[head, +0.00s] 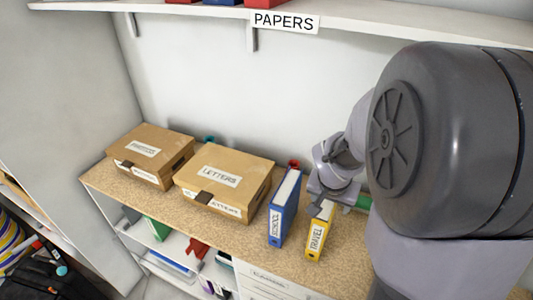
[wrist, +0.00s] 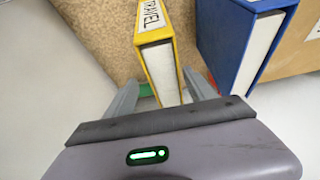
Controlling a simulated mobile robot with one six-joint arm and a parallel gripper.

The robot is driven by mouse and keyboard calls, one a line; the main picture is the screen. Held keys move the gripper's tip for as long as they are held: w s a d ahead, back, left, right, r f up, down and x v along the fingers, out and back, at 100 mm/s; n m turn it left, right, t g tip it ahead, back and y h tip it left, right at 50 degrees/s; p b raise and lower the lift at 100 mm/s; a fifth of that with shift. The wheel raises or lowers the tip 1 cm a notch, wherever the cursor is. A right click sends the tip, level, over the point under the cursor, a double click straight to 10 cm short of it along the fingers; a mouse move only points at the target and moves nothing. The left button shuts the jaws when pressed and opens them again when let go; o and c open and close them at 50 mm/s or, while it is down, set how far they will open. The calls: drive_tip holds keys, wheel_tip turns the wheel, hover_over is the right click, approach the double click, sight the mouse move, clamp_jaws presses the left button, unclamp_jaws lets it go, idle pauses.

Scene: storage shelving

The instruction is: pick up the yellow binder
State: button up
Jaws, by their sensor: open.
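The yellow binder (head: 319,232), labelled TRAVEL, stands upright on the speckled counter, to the right of a blue binder (head: 283,208). In the wrist view the yellow binder (wrist: 154,50) lies between the two fingers of my gripper (wrist: 158,96). The fingers are open, one on each side of it; I cannot tell whether either touches it. The blue binder (wrist: 238,38) stands close by on the right in that view. In the head view my wrist hangs over the far end of the yellow binder and hides part of it.
Two cardboard boxes, one labelled LETTERS (head: 222,183) and another (head: 152,155) to its left, sit on the counter (head: 222,234). A green object (head: 363,202) is right of the yellow binder. A shelf labelled PAPERS (head: 285,21) runs above. A red object (head: 294,163) is behind the blue binder.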

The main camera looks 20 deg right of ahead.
drive_tip(key=x, duration=0.2)
drive_tip(key=b+x, duration=0.1)
drive_tip(key=a+b+x, duration=0.1)
drive_tip(key=x, duration=0.1)
drive_tip(key=shift+w+d+f, duration=0.15)
drive_tip(key=shift+f, duration=0.25)
drive_tip(key=shift+f+b, duration=0.25)
drive_tip(key=shift+b, duration=0.2)
drive_tip(key=shift+c, duration=0.4)
clamp_jaws()
